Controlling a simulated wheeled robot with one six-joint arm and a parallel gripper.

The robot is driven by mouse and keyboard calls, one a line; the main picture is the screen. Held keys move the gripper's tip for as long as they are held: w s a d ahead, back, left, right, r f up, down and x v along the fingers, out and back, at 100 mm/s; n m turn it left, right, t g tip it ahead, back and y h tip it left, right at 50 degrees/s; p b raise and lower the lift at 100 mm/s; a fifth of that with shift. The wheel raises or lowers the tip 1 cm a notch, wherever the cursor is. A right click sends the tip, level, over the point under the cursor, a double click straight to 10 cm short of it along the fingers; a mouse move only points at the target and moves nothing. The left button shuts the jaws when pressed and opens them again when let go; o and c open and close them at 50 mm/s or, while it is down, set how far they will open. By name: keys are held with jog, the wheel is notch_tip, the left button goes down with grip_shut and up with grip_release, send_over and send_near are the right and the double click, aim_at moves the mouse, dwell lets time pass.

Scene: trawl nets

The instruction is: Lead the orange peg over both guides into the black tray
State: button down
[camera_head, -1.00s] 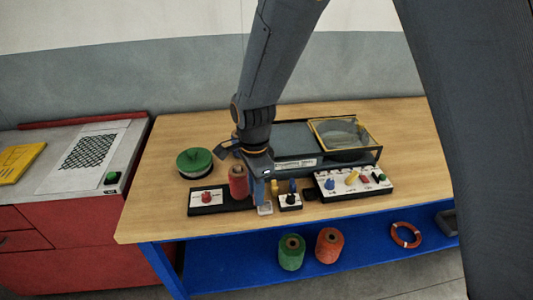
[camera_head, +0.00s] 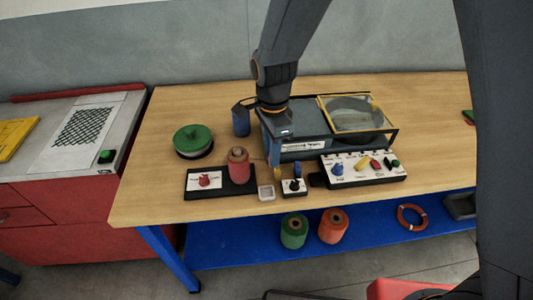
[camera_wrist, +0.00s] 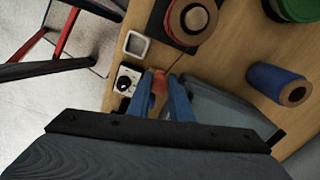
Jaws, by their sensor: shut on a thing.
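My gripper (camera_head: 272,163) points down at the front of the wooden table, right of the red spool (camera_head: 238,167). In the wrist view its blue fingers (camera_wrist: 160,88) are shut on the orange peg (camera_wrist: 157,81). A thin thread runs from the spool (camera_wrist: 190,18) toward the peg. A small yellow upright (camera_head: 277,173) and a blue one (camera_head: 296,170) stand by the gripper; these look like the guides, partly hidden. A small dark piece (camera_head: 318,180), possibly the black tray, lies between the knob box and the control panel.
A small pale square dish (camera_head: 266,192) and a black knob box (camera_head: 293,187) sit at the table's front. A control panel (camera_head: 362,168) lies to the right. A large dark machine (camera_head: 310,130) stands behind.

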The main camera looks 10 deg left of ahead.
jog(key=shift+w+d+b, duration=0.35)
jog(key=shift+d+b, duration=0.05)
jog(key=shift+d, duration=0.9)
jog(key=shift+w+d+b, duration=0.35)
jog(key=shift+d+b, duration=0.05)
jog(key=shift+d, duration=0.85)
jog(key=shift+w+d+b, duration=0.35)
jog(key=shift+d+b, duration=0.05)
jog(key=shift+d, duration=0.9)
jog(key=shift+s+d+f+b, duration=0.25)
jog(key=shift+d+f+b, duration=0.2)
jog(key=shift+d+f, duration=0.45)
jog(key=shift+s+d+f+b, duration=0.2)
jog(key=shift+d+f+b, duration=0.3)
jog(key=shift+d+f, duration=0.35)
jog(key=shift+s+d+f+b, duration=0.25)
jog(key=shift+d+f+b, duration=0.3)
jog(key=shift+d, duration=0.5)
jog(key=shift+s+f+p, duration=0.1)
jog(key=shift+p, duration=0.3)
jog(key=shift+f, duration=0.2)
jog(key=c, duration=1.5)
grip_release()
notch_tip(320, 180, up, 8)
jog(key=shift+f+b, duration=0.1)
jog(key=shift+b, duration=0.6)
